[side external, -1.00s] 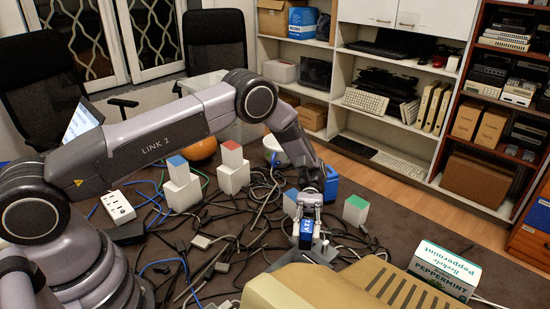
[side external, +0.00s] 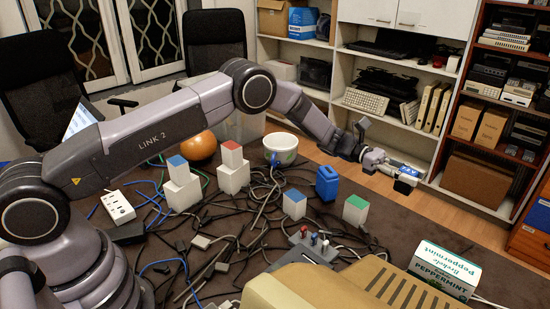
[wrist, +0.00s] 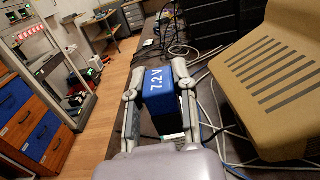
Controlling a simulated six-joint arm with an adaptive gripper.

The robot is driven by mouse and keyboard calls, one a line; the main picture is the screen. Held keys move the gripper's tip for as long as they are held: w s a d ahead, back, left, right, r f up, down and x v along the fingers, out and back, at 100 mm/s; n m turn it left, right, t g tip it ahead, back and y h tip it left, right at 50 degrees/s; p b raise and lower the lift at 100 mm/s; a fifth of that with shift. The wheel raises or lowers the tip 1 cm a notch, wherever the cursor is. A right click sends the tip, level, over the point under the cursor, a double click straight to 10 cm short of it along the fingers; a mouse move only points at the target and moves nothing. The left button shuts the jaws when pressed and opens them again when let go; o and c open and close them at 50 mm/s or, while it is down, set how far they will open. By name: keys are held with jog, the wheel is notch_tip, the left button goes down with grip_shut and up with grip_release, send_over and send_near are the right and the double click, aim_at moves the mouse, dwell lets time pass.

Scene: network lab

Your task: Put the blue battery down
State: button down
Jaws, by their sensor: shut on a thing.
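My gripper (side external: 398,170) is shut on the blue battery (side external: 408,172) and holds it up in the air, out to the right of the work area. In the wrist view the blue battery (wrist: 162,92) has a white "7.2 V" label and sits between the two fingers of my gripper (wrist: 158,98). In the side view the battery is small and partly covered by the fingers.
A grey holder with small coloured items (side external: 314,246) stands on the cable-strewn dark table (side external: 390,215). Around it are a blue canister (side external: 327,183), a white mug (side external: 281,150), colour-topped white blocks (side external: 355,211), a peppermint box (side external: 443,270) and a beige machine (side external: 340,288).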

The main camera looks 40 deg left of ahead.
notch_tip(320, 180, down, 20)
jog(key=shift+r, duration=0.15)
dwell(0.4)
jog(key=c, duration=0.8)
grip_release()
